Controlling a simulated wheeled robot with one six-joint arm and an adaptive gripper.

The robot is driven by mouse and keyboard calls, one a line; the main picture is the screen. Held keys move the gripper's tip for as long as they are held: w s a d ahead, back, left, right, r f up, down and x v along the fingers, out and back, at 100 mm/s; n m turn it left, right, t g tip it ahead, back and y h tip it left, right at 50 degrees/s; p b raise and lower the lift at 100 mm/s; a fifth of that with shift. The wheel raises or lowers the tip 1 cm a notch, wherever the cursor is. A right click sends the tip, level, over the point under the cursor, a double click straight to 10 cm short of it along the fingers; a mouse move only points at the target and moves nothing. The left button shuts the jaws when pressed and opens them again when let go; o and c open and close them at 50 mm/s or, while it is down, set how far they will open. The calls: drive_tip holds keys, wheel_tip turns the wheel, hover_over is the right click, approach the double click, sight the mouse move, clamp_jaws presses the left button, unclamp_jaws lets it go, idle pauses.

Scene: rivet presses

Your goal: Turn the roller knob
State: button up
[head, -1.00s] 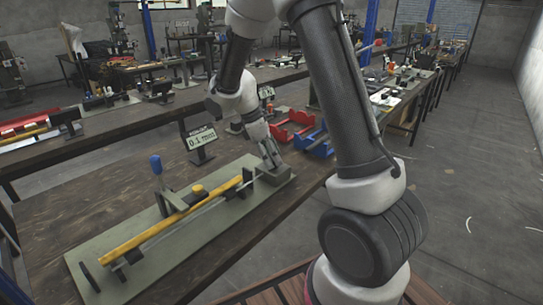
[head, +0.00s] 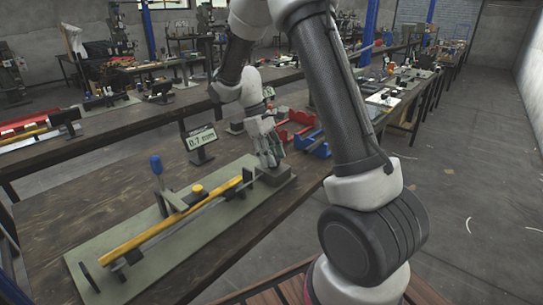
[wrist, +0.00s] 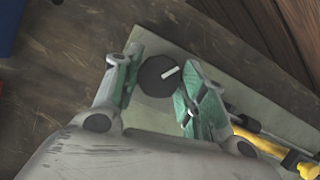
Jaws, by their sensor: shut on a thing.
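The roller knob (wrist: 152,82) is a round black disc with a white mark, seen from above in the wrist view. The fingers of my gripper stand on either side of it, shut on it. In the head view my gripper (head: 268,158) points down at the right end of the grey-green base plate (head: 95,285), over a grey block (head: 276,176); the knob is hidden there. The plate carries a long yellow bar (head: 150,232) and a blue-handled lever (head: 156,166). A small display (head: 201,140) behind it seems to read 0.7 mm.
Red and blue cradles (head: 311,140) stand on the bench just right of my gripper. The dark wooden bench top (head: 50,220) is bare left of the plate. Other benches with tools lie behind, and open floor lies to the right.

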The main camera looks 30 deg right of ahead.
drive_tip(key=shift+m+y, duration=0.5)
drive_tip(key=shift+m, duration=0.6)
drive_tip(key=o, duration=1)
drive_tip(key=shift+g, duration=0.3)
drive_tip(key=v, duration=1.2)
